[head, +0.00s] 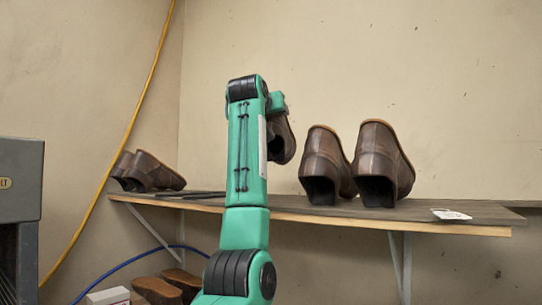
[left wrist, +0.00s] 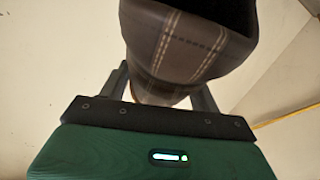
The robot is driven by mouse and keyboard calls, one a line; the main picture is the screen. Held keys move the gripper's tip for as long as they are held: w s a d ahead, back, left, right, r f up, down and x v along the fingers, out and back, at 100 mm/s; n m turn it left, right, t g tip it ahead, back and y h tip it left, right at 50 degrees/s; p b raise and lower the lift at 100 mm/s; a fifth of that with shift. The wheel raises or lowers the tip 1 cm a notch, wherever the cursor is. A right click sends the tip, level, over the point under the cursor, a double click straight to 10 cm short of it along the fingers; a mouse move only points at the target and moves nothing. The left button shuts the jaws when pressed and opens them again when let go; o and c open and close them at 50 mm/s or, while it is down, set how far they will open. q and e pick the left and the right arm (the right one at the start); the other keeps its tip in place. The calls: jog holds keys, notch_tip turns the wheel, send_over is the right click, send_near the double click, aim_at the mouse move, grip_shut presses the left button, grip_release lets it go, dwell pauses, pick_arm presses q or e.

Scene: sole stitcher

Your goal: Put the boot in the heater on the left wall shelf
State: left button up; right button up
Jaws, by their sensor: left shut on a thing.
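A dark brown boot (head: 281,138) shows partly behind my green left arm in the head view, above the wall shelf (head: 290,206). In the left wrist view the boot (left wrist: 185,45) fills the top middle, with pale stitching lines. My left gripper (left wrist: 162,92) is shut on it, one finger on each side. In the head view the arm hides the gripper's fingers and part of the boot. A grey box-like machine (head: 20,180) is cut off at the left edge; I cannot tell whether it is the heater. My right gripper is not in view.
Two brown boots (head: 325,165) stand on the shelf right of my arm, with a white tag (head: 451,214) near the front edge. More shoes (head: 148,171) sit at its left end. A yellow hose (head: 128,130) hangs along the wall. Brown shoes (head: 158,291) lie below.

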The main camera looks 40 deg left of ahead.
aim_at(273, 152)
pick_arm(q)
jog(key=f, duration=0.3)
jog(key=f+p, duration=0.1)
jog(key=f, duration=0.2)
jog(key=f+p, duration=0.1)
jog(key=f, duration=0.2)
jog(key=shift+s+d+f, duration=0.1)
jog(key=shift+s+f, duration=0.3)
jog(key=shift+w+f+p, duration=0.1)
jog(key=shift+f+p, duration=0.2)
jog(key=shift+f, duration=0.3)
jog(key=o, duration=1.7)
jog(key=shift+o, duration=0.2)
